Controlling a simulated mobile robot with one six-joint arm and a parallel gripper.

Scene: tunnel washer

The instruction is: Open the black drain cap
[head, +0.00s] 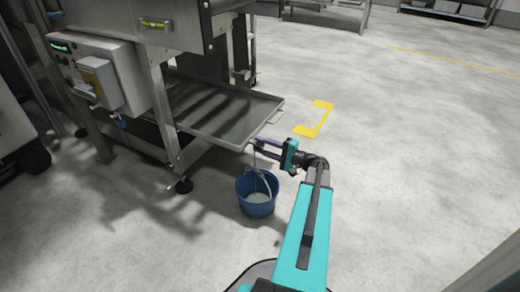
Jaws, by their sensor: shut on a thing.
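My gripper (262,147) is at the near right corner of the shallow metal tray (225,118), just under its edge. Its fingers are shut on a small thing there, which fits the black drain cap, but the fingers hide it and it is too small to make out. A blue bucket (256,205) stands on the floor below the gripper, with its handle up and something pale inside. A thin pale line runs from near the fingertips down toward the bucket; I cannot tell whether it is water.
The steel machine frame (160,110) with a grey control box (103,82) stands left of the tray. A machine leg foot (184,186) is left of the bucket. Yellow floor marking (318,120) lies right of the tray. The floor to the right is clear.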

